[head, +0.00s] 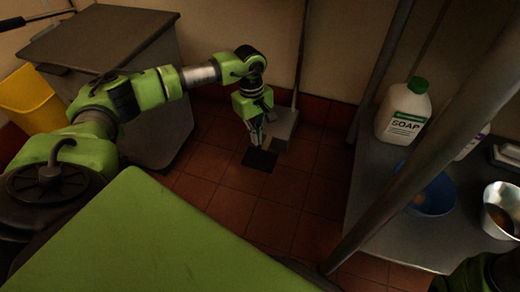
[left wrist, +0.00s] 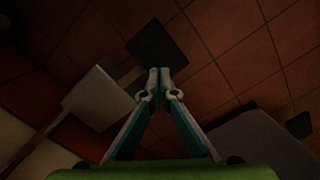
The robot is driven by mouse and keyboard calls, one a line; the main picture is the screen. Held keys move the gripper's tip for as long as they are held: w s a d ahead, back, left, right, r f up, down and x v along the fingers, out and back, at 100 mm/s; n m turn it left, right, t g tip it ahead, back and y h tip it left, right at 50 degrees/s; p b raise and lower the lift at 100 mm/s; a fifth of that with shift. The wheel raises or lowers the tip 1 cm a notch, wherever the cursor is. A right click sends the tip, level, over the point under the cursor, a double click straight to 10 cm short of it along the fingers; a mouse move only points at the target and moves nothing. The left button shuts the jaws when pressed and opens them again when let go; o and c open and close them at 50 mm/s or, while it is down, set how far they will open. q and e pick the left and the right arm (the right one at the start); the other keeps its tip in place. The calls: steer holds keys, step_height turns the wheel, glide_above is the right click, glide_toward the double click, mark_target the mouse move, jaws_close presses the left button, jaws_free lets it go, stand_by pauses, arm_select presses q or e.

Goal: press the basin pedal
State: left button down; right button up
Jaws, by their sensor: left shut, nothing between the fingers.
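The basin pedal (head: 260,160) is a flat dark pad low over the red tile floor, in front of a grey box (head: 283,124) at the wall. In the left wrist view the pedal (left wrist: 158,44) lies just beyond my fingertips, and the grey box (left wrist: 97,98) is to the left. My left gripper (head: 257,143) points down just above the pedal, fingers shut and empty. Its fingertips meet in the left wrist view (left wrist: 158,78). I cannot tell whether they touch the pedal. My right gripper is not seen; only a piece of my right arm shows at the lower right.
A steel counter (head: 375,195) on the right holds a soap bottle (head: 404,113), a blue bowl (head: 437,196) and a metal bowl (head: 502,208). A grey cabinet (head: 105,40) and yellow bin (head: 30,98) stand at left. Floor (head: 285,200) before the pedal is clear.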

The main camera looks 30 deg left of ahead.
mark_target(258, 158)
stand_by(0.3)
arm_select(q)
steer(key=f+b, duration=0.3)
steer(key=f, duration=0.1)
steer(key=f+b, duration=0.2)
steer(key=f, duration=0.1)
steer(key=shift+s+d+b, duration=0.1)
steer(key=shift+d+b, duration=0.25)
